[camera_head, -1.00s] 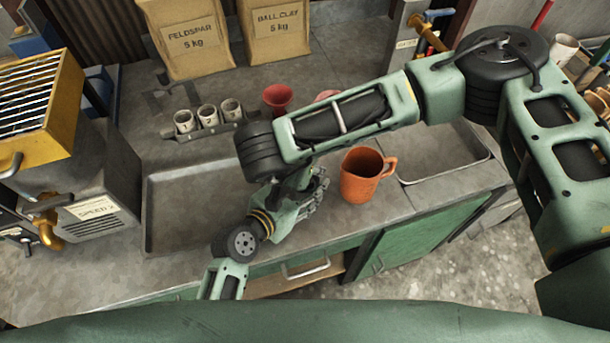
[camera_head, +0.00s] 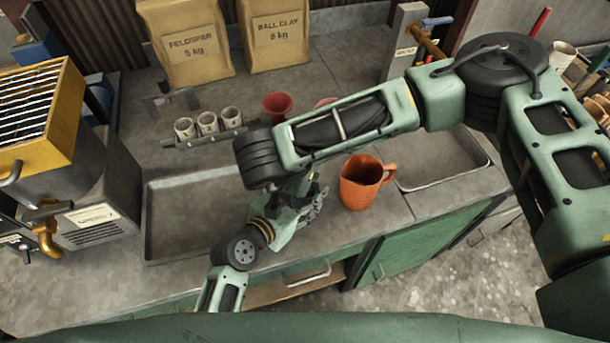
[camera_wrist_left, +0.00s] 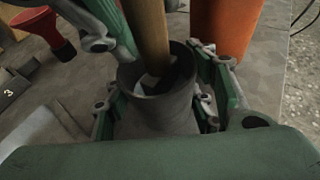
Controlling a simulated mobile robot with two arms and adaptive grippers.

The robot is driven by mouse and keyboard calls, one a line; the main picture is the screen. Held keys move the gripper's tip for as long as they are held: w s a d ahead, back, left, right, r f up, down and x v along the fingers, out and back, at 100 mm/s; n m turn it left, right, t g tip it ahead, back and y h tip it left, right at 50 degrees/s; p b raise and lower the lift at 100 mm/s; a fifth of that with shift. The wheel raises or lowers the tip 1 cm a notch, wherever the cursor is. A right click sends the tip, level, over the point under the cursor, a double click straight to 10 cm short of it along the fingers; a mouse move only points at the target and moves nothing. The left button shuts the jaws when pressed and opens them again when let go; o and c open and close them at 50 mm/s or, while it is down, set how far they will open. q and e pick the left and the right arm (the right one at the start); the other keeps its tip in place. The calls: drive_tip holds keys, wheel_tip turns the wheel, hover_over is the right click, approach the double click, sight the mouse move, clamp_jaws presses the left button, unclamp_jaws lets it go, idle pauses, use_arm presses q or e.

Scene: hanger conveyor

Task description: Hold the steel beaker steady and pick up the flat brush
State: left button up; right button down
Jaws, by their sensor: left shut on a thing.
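The steel beaker (camera_wrist_left: 155,105) shows dark grey in the left wrist view, upright, with its open mouth toward the camera. My left gripper (camera_wrist_left: 165,95) is shut on it, one finger on each side; it also shows in the head view (camera_head: 312,202). A thick wooden handle (camera_wrist_left: 148,35) stands in the beaker, with a pale part beside it inside. I cannot tell whether it is the flat brush. Green and silver linkage, probably my right gripper (camera_wrist_left: 100,28), is just left of the handle; its fingertips are unclear. In the head view my right forearm covers this area and the beaker is hidden.
An orange jug (camera_head: 361,188) stands close right of the left gripper. A shallow metal tray (camera_head: 165,215) lies left. Paper sacks (camera_head: 185,45) stand at the back.

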wheel_tip(320, 180, up, 10)
drive_tip(key=shift+f, duration=0.15)
use_arm(q)
drive_tip(key=o, duration=1.4)
drive_tip(key=v, duration=1.2)
